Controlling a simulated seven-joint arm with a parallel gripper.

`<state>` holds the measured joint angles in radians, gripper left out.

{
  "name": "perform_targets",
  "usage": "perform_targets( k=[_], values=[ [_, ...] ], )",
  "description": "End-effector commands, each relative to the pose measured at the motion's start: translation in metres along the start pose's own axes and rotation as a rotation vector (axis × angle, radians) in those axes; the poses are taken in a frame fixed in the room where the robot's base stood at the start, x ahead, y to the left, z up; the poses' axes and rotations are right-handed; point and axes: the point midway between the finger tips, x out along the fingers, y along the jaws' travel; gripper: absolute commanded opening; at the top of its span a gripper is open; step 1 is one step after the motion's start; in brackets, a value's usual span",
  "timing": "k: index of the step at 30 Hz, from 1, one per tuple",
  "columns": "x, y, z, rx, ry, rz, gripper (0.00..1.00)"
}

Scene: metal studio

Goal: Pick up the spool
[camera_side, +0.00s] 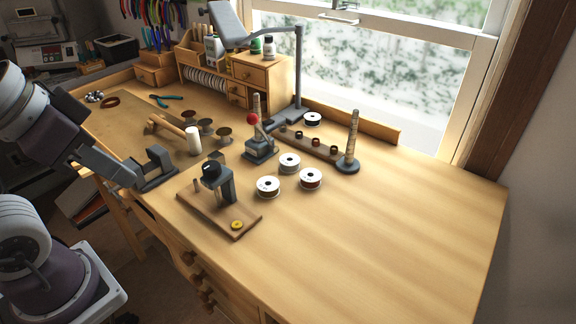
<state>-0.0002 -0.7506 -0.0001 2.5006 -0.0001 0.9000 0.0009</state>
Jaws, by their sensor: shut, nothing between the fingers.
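Several white spools with dark centres stand on the wooden bench. One spool (289,163) is near the middle, with a front spool (268,187) and a right spool (311,178) close in front of it. Another spool (312,119) is farther back, by the rear ledge. My gripper (155,169) is at the left front edge of the bench, shut and empty. It is well to the left of the spools and touches none of them. The finger detail is small and dark.
A wooden stand with a dark clamp (214,181) stands between my gripper and the spools. A small red-knobbed press (258,139) and a rod on a round base (350,145) are behind them. The right part of the bench (420,220) is clear.

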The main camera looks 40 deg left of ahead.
Motion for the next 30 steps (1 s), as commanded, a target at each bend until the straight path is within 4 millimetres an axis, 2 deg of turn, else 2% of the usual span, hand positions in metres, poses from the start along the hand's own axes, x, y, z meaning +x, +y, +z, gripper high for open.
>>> perform_targets(
  k=[10,11,21,30],
  values=[
    [0.0,0.0,-0.0002,-0.001,0.0,0.0,0.0],
    [0.0,0.0,-0.0002,-0.001,0.0,0.0,0.04],
    [0.0,0.0,-0.0002,-0.001,0.0,0.0,0.69],
    [-0.0003,0.0,-0.0022,0.007,-0.005,0.003,0.69]
  ],
)
